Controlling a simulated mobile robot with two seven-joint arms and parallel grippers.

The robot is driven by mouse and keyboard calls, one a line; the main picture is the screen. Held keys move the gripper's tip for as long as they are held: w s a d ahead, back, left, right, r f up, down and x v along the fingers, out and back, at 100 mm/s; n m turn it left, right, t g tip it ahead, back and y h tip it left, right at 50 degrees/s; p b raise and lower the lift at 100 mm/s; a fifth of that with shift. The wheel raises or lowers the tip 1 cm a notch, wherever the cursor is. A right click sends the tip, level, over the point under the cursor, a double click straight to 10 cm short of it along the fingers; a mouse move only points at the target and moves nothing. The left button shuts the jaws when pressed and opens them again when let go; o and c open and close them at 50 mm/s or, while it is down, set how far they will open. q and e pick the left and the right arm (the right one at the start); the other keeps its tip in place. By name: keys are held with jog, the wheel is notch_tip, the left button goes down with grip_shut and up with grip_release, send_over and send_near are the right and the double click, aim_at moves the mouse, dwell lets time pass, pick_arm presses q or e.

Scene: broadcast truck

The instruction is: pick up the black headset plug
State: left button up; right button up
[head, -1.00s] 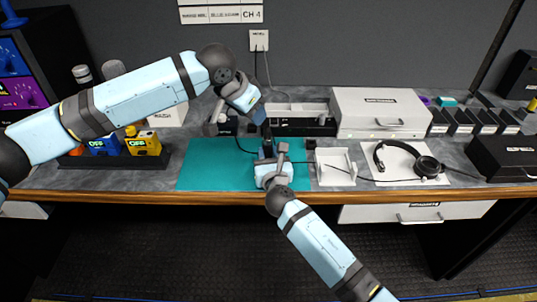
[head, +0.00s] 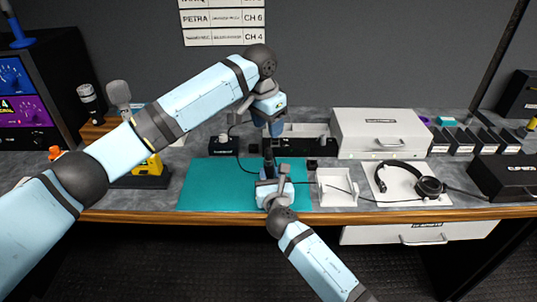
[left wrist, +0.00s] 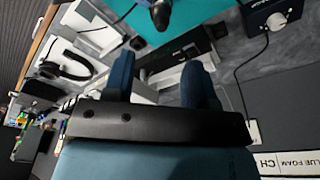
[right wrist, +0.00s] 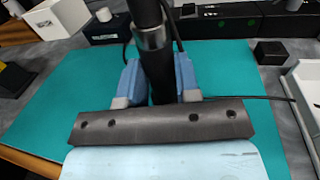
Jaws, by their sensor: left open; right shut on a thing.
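My right gripper (right wrist: 158,75) is shut on an upright black cylinder with a grey band, which I take to be the black headset plug (right wrist: 160,86). A thin black cable runs right from behind it, toward the headset. The held piece also shows in the head view (head: 268,152), above the teal mat (head: 205,187). Its lower end is hidden by my gripper. My left gripper (head: 275,128) is open just above the held piece. In the left wrist view its fingers (left wrist: 159,66) are apart and empty, with a dark rounded end (left wrist: 161,14) beyond them.
A headset (head: 428,187) lies on a white pad to the right. A white holder (head: 336,190) stands beside the mat. A black box with a knob (head: 222,146) sits behind, with a cable looping from it. A white drawer unit (head: 390,130) stands at back right.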

aim_at(268, 148)
pick_arm(q)
notch_tip(268, 148, down, 3)
jog(key=shift+w+d+r, duration=0.1)
jog(key=shift+w+d, duration=0.05)
jog(key=shift+f, duration=2.65)
grip_shut()
